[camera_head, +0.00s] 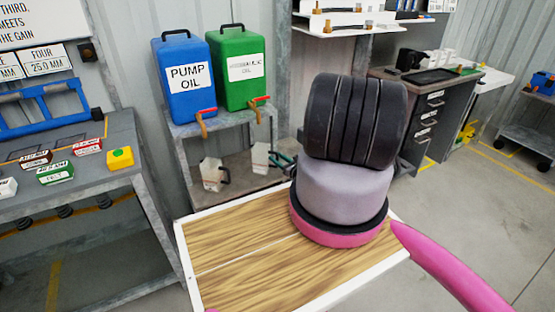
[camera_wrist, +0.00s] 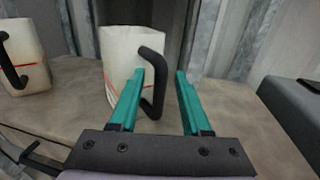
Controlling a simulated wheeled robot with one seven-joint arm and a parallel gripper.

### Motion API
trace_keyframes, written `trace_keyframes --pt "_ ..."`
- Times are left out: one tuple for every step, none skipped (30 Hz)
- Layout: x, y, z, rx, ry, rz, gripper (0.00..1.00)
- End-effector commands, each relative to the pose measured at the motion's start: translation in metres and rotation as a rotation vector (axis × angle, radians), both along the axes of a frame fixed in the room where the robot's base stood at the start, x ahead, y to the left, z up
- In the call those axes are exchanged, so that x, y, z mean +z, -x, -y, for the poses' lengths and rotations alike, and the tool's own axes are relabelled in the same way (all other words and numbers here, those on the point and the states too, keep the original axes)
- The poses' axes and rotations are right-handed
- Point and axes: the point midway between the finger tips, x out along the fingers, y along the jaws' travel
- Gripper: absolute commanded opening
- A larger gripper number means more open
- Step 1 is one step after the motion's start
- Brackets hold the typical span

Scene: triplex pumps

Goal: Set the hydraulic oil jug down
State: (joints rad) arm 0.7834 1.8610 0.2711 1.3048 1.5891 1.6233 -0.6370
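A white jug (camera_wrist: 125,55) with a black handle (camera_wrist: 158,75) stands upright on the lower shelf in the wrist view; no label on it is legible. In the head view this jug (camera_head: 261,158) is under the green can. My gripper (camera_wrist: 161,73) has its two teal fingers apart. The handle shows between them, nearer the left finger, with a clear gap to the right finger. My gripper (camera_head: 282,160) in the head view is partly hidden by my arm. I cannot tell whether the left finger touches the handle.
A second white jug (camera_head: 212,174) stands to the left on the same shelf (camera_head: 235,193). Above are a blue PUMP OIL can (camera_head: 184,78) and a green oil can (camera_head: 238,68) with taps. Metal shelf posts flank the space. A workbench (camera_head: 100,165) with small boxes stands at left.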

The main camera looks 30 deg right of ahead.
Motion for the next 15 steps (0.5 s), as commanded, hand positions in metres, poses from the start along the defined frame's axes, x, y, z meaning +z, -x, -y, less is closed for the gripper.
trace_keyframes --pt "0.000 0.000 0.000 0.000 0.000 0.000 0.48" --pt "0.001 0.000 0.000 0.000 0.000 0.000 0.48" --pt "0.002 0.000 0.000 0.000 0.000 0.000 0.48" --pt "0.004 0.000 0.000 0.000 0.000 0.000 0.48" --pt "0.003 0.003 0.001 -0.001 -0.001 -0.001 0.48" --pt "0.002 0.007 0.003 -0.002 -0.001 -0.001 0.48" --pt "0.002 0.012 0.004 -0.001 -0.002 -0.002 0.48" --pt "0.002 0.017 0.004 -0.001 -0.002 -0.003 0.48" --pt "0.002 0.024 0.007 -0.003 -0.002 -0.002 0.48" --pt "0.002 0.030 0.008 -0.003 -0.002 -0.003 0.48" --pt "0.002 0.036 0.009 -0.003 -0.002 -0.003 0.48" --pt "0.003 0.045 0.012 -0.004 -0.003 -0.002 0.48" --pt "0.003 0.052 0.013 -0.003 -0.004 -0.002 0.48" --pt "0.003 0.058 0.015 -0.004 -0.002 -0.002 0.48" --pt "0.003 0.067 0.017 -0.003 -0.002 -0.003 0.48"
